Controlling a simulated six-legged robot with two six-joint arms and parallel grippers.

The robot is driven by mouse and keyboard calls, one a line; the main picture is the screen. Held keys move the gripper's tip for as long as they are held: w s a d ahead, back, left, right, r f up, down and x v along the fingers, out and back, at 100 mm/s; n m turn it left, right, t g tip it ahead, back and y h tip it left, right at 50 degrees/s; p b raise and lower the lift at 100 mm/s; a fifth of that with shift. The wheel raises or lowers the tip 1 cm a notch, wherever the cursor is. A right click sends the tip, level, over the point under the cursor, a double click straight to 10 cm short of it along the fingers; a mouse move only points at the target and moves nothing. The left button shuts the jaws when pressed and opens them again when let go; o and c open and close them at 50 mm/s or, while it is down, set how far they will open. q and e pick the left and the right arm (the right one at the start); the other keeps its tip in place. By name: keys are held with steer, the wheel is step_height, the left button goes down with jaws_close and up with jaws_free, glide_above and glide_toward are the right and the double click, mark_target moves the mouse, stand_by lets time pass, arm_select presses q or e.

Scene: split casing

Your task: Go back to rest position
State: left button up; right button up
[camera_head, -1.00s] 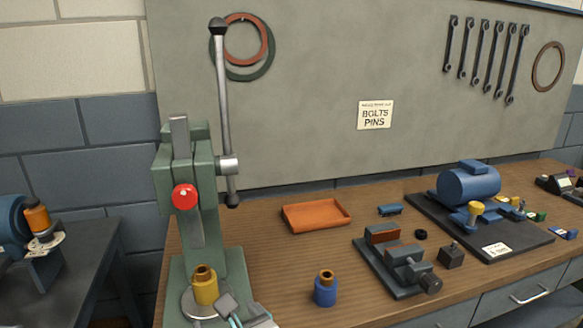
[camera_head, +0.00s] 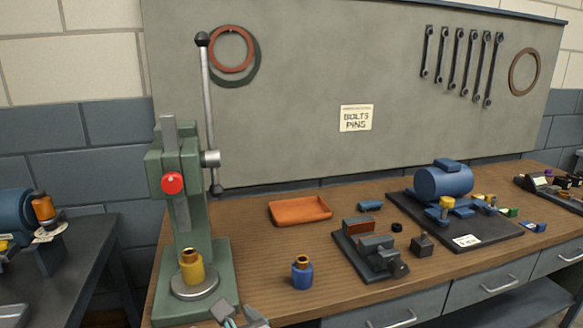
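A gripper (camera_head: 237,313), which I take to be my left one, shows only its tip at the bottom edge, just in front of the green press base. The frame cuts it off, so I cannot tell whether its fingers are open or shut. I see nothing held in it. My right gripper is not in view. The green arbor press (camera_head: 190,225) stands at the left end of the wooden bench (camera_head: 255,255). A yellow cylinder with a brass-coloured bushing (camera_head: 192,268) stands upright on its round plate. A blue cylinder with a similar bushing (camera_head: 302,273) stands on the bench to the right.
An orange tray (camera_head: 300,210) lies behind the blue cylinder. A dark vise (camera_head: 370,252) and a small dark block (camera_head: 422,245) are to the right. A blue motor (camera_head: 443,182) sits on a black mat (camera_head: 475,228). A dark side table (camera_head: 70,262) is at far left.

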arm_select(q)
steer(key=s+f+n+g+h+p, duration=0.1)
steer(key=s+f+n+g+h, duration=0.2)
steer(key=s+f+n, duration=0.3)
steer(key=s+a+f+n+g+h+p, duration=0.1)
steer(key=s+f+n+g+h, duration=0.3)
steer(key=f+n, duration=1.1)
steer(key=s+f+n+g+h+p, duration=0.2)
steer(key=s+f+n+g+h, duration=0.2)
steer(key=s+f+n, duration=0.4)
step_height(320, 180, down, 8)
steer(key=n, duration=0.3)
steer(key=shift+a+r, duration=0.15)
steer(key=shift+a, duration=0.05)
